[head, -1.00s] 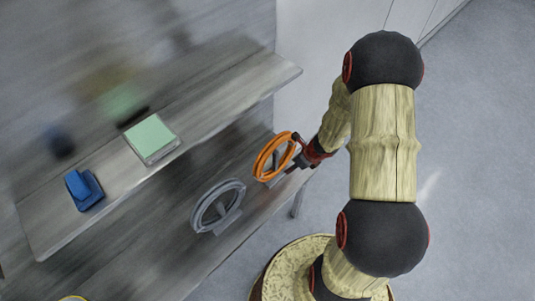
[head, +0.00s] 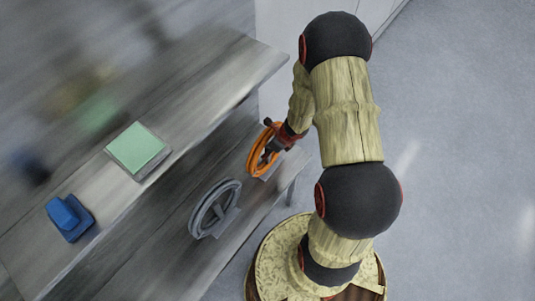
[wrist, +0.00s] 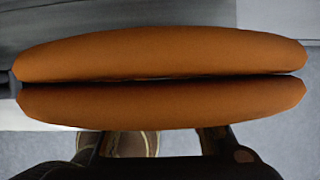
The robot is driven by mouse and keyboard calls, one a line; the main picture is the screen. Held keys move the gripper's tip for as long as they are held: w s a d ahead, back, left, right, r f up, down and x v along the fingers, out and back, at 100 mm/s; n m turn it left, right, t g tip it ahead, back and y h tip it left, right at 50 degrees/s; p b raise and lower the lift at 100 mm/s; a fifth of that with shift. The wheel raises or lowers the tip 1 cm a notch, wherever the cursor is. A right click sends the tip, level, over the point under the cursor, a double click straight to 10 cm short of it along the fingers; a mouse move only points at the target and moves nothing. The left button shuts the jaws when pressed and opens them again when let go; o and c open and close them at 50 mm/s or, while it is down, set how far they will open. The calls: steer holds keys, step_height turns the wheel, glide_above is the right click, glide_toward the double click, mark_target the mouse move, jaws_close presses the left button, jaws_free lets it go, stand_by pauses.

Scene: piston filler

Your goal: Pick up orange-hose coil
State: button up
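The orange-hose coil (head: 255,158) stands upright on a small holder on the lower shelf, at its right end. My gripper (head: 270,151) is at the coil's right side in the head view, overlapping its opening. In the wrist view the coil (wrist: 160,55) fills the middle as two thick orange bands with a dark gap between them. Two parts of my gripper (wrist: 155,140) show apart below the bands, and their tips are hidden behind the coil. The fingers look open, and contact with the coil cannot be made out.
A grey coil (head: 214,210) stands on the lower shelf left of the orange one. On the upper shelf (head: 235,75) are a green pad (head: 136,148) and a blue object (head: 68,215). Floor to the right is clear.

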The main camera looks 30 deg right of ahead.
steer(key=b+x, duration=0.1)
steer(key=x, duration=0.2)
steer(key=shift+f, duration=0.2)
steer(key=shift+r, duration=0.1)
steer(key=c, duration=0.3)
jaws_close()
stand_by(0.5)
